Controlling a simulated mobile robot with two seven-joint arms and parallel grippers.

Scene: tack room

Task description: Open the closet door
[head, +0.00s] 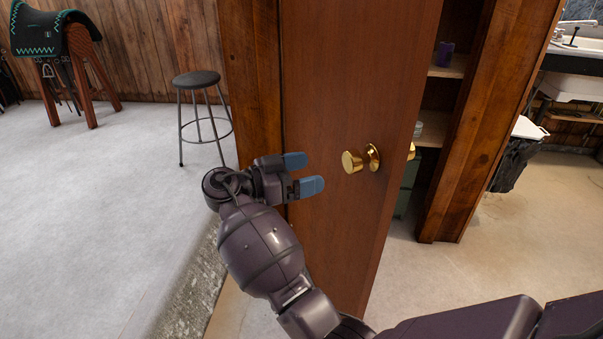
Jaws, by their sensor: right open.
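The closet door (345,75) is a reddish-brown wooden panel standing ajar in its frame. A gap at its right edge shows the closet inside. A round brass knob (354,161) sticks out from its near face, and part of a second brass knob shows past the door's edge. My right gripper (304,173) is in front of the door, left of the near knob. Its blue-tipped fingers are spread, point toward the knob and hold nothing. A gap shows between the fingertips and the knob. My left gripper is out of view.
Inside the closet, shelves (434,128) hold a purple cup (445,54). A wooden post (480,130) bounds the opening on the right. A black-seated stool (197,80) stands behind at left. A bin with a dark bag (515,155) stands right. The floor beside the door is clear.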

